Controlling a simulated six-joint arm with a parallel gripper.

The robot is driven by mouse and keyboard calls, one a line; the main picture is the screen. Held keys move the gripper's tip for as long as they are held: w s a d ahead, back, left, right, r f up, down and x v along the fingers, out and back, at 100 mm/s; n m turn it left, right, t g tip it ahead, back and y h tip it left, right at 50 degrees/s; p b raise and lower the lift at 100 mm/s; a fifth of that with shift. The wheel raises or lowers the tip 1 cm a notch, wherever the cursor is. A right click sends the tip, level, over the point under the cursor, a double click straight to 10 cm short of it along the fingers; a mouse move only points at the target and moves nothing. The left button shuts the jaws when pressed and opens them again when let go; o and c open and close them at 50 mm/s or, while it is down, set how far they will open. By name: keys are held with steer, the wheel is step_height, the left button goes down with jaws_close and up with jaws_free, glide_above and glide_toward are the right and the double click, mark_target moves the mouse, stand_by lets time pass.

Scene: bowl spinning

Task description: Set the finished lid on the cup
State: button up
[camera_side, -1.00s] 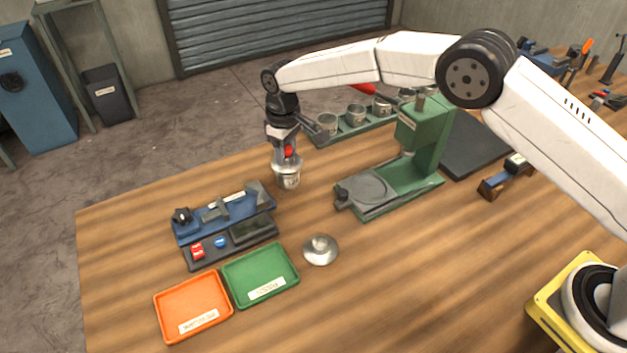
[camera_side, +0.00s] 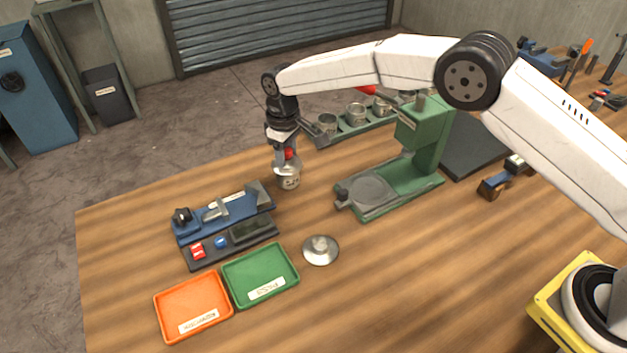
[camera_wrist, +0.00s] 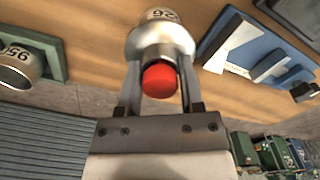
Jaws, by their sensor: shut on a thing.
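My gripper (camera_side: 287,163) points down near the middle of the table, with its fingers shut on a silver lid (camera_wrist: 160,40) with a red knob (camera_wrist: 159,80). The lid is over a small metal cup (camera_side: 289,182) with a number on its side, which also shows in the wrist view (camera_wrist: 160,14). The lid appears to meet the cup's rim, with no gap that I can make out. The fingers partly hide the lid in the side view.
A green press-like machine (camera_side: 425,150) stands right of the cup, and a rack (camera_side: 352,128) of metal cups behind. A blue fixture (camera_side: 215,218), orange tray (camera_side: 192,307), green tray (camera_side: 250,277) and loose metal disc (camera_side: 320,252) lie in front.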

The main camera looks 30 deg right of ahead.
steer(key=shift+f, duration=0.35)
stand_by(0.4)
steer(key=o, duration=1)
steer(key=shift+o, duration=0.2)
steer(key=shift+r, duration=0.2)
steer(key=shift+r, duration=3.8)
steer(key=shift+r, duration=0.1)
